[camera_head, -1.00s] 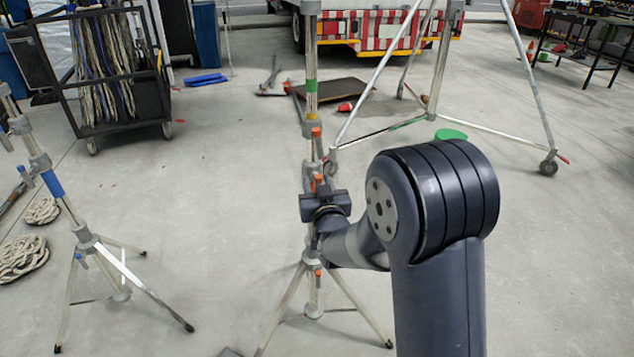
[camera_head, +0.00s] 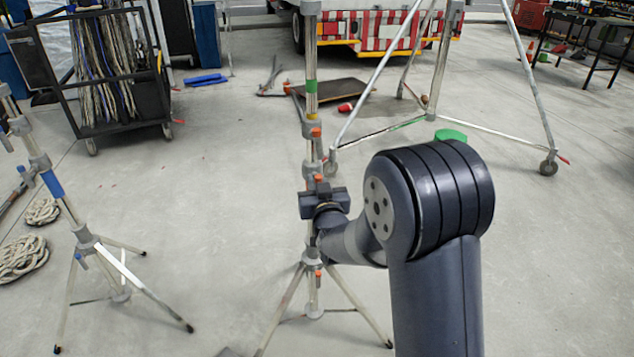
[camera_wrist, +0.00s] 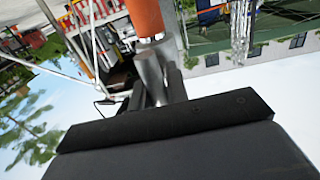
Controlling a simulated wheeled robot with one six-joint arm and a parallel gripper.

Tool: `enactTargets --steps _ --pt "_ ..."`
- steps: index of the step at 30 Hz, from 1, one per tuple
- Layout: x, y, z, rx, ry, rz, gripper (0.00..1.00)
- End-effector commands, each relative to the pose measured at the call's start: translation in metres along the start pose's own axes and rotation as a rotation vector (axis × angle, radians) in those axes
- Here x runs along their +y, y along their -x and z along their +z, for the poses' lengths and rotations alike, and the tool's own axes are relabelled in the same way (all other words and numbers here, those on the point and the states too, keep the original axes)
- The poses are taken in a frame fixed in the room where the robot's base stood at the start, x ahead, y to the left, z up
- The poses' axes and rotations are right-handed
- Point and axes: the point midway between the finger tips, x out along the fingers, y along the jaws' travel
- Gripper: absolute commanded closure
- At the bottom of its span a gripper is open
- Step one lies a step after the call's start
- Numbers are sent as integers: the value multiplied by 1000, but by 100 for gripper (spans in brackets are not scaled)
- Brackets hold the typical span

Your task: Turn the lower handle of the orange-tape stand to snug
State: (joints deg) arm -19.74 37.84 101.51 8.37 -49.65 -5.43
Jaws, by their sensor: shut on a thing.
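A metal tripod stand (camera_head: 311,240) stands upright in the middle of the head view. Its pole has a green band and a yellow band, with orange-tipped handles at several heights. My gripper (camera_head: 319,190) is at the pole, at the handle (camera_head: 319,178) below the upper orange one (camera_head: 316,132). It is shut on that handle, and only the orange end shows above the jaws. In the wrist view the orange end (camera_wrist: 145,17) and a grey metal part (camera_wrist: 151,75) rise beyond the dark gripper body. The fingertips' contact is partly hidden.
A blue-banded stand (camera_head: 52,183) is at the left, near coiled ropes (camera_head: 22,255). A rope cart (camera_head: 95,125) stands behind it. A wheeled frame (camera_head: 487,133) stands at the back right, and a truck (camera_head: 385,30) is behind. Floor between the two tripods is clear.

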Motion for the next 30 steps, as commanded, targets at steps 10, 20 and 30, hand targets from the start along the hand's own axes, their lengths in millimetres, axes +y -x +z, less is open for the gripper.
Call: enactTargets --steps 10,20,30 --pt "0 0 1 2 54 0 100" --pt "-2 0 3 3 289 0 100" --pt "-3 0 3 2 611 0 100"
